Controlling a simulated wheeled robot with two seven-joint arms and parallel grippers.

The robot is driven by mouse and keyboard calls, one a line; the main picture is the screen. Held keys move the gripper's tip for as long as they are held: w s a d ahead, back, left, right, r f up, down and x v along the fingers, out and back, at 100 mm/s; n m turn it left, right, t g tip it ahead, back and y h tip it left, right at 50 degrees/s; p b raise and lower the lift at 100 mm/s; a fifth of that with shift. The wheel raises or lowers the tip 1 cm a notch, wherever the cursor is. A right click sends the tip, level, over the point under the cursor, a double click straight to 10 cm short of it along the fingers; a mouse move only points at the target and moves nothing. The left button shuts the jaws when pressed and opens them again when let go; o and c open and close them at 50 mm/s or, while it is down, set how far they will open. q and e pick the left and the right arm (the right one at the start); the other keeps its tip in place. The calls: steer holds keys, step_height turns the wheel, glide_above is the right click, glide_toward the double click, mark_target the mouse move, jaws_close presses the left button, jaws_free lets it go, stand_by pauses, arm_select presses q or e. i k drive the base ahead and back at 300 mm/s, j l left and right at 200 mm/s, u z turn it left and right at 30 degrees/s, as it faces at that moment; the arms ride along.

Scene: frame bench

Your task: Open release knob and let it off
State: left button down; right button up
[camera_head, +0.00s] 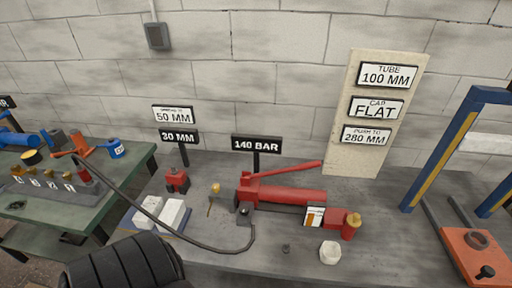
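A red hydraulic hand pump (290,196) lies on the grey bench, its red lever (290,171) slanting up to the right above the body. A brass-coloured knob (354,219) sits on top of the red block at the pump's right end. A dark round fitting (244,212) is at the left end, where a black hose (190,239) meets the pump. I cannot tell for certain which of these is the release knob, or whether it is open. Neither of my grippers is in view.
A sign (257,144) behind the pump reads 140 BAR. A white hexagonal piece (330,252) and a small dark piece (286,248) lie in front of the pump. A black ribbed shape (122,265) fills the lower left.

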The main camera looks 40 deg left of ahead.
mark_target(244, 210)
steer(key=u, duration=1.1)
